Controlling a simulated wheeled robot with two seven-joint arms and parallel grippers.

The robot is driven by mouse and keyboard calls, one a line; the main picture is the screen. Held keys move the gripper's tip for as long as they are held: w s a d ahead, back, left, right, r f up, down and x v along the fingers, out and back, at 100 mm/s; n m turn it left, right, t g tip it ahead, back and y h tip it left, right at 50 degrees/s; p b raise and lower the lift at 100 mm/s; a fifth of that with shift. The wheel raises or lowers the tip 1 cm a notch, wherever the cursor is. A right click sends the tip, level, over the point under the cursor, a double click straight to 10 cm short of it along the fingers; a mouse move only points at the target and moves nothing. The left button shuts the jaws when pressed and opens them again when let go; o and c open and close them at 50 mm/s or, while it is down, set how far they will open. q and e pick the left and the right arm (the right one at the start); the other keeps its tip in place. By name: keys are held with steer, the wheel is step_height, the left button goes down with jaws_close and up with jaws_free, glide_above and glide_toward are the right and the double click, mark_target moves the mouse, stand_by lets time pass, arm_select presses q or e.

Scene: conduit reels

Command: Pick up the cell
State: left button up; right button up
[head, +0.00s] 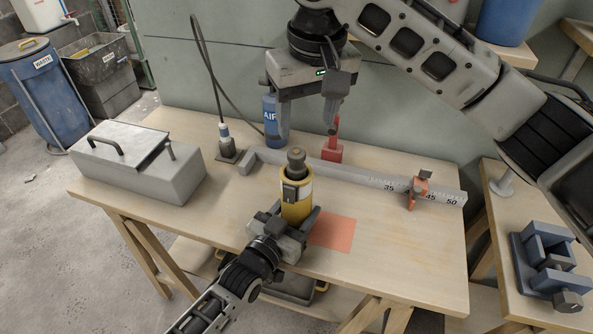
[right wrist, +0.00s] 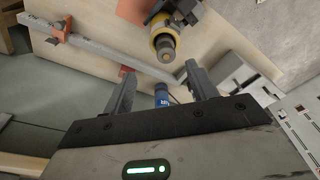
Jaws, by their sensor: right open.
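No thing in view is marked as the cell. A yellow cylinder (head: 297,209) with a grey knobbed top stands upright near the middle of the table. My left gripper (head: 283,232) is closed around its lower part. It also shows at the top of the right wrist view (right wrist: 165,45). A blue cylinder marked AIR (head: 270,108) stands at the back, partly hidden by a finger of my right gripper. In the right wrist view the blue cylinder (right wrist: 161,94) shows between the fingers. My right gripper (head: 307,134) is open and empty above the table's back.
A long grey rule (head: 345,172) with a red stop (head: 419,190) crosses the table. A small red object (head: 332,151) stands behind it. A grey lidded box (head: 140,172) is at left. A cable hangs at a grey base (head: 228,152).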

mark_target(298, 154)
steer(key=f, duration=0.4)
steer(key=shift+w+a+f, duration=0.15)
steer(key=shift+w+f, duration=0.15)
steer(key=shift+f, duration=0.1)
steer(key=shift+w+a+f, duration=0.1)
steer(key=shift+a+f, duration=0.1)
steer(key=shift+f, duration=0.65)
steer(key=shift+w+a+f, duration=0.1)
steer(key=shift+a+f, duration=0.05)
steer(key=shift+f, duration=0.75)
steer(key=shift+w+a+f, duration=0.1)
steer(key=shift+a+f, duration=0.1)
steer(key=shift+f, duration=0.65)
steer(key=c, duration=1.1)
